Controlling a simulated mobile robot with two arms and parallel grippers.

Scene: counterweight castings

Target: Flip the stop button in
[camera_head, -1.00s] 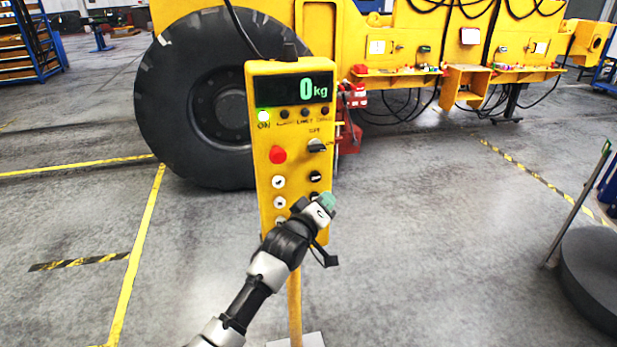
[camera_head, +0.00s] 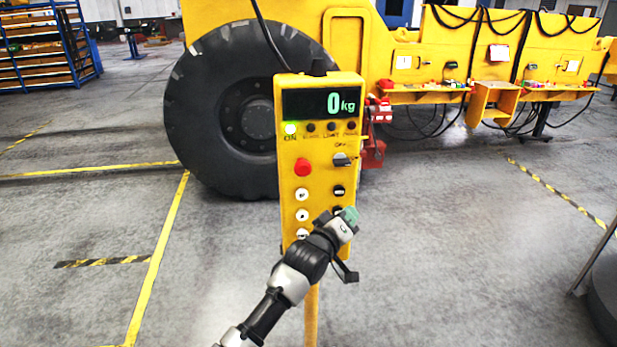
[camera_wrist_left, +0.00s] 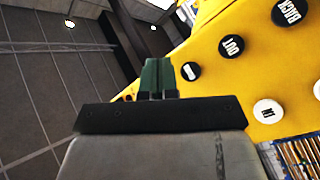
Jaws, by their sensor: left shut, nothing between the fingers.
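The yellow control pendant (camera_head: 316,140) stands upright on a yellow post, its display reading 0 kg and its green ON lamp lit. A round red button (camera_head: 302,167), which looks like the stop button, sits at its upper left, above a column of white buttons. I cannot tell whether it is pressed in. My left gripper (camera_head: 350,215) is shut and empty in front of the pendant's lower right, below and right of the red button. In the left wrist view its green fingertips (camera_wrist_left: 157,75) show near black and white labelled buttons; the red button is not visible there. My right gripper is out of view.
A dark selector knob (camera_head: 341,159) sits right of the red button, with black buttons below it. A large tyre (camera_head: 225,110) and yellow machine (camera_head: 420,50) stand behind. A dark round casting (camera_head: 606,290) is at right. Floor beside the pendant is clear.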

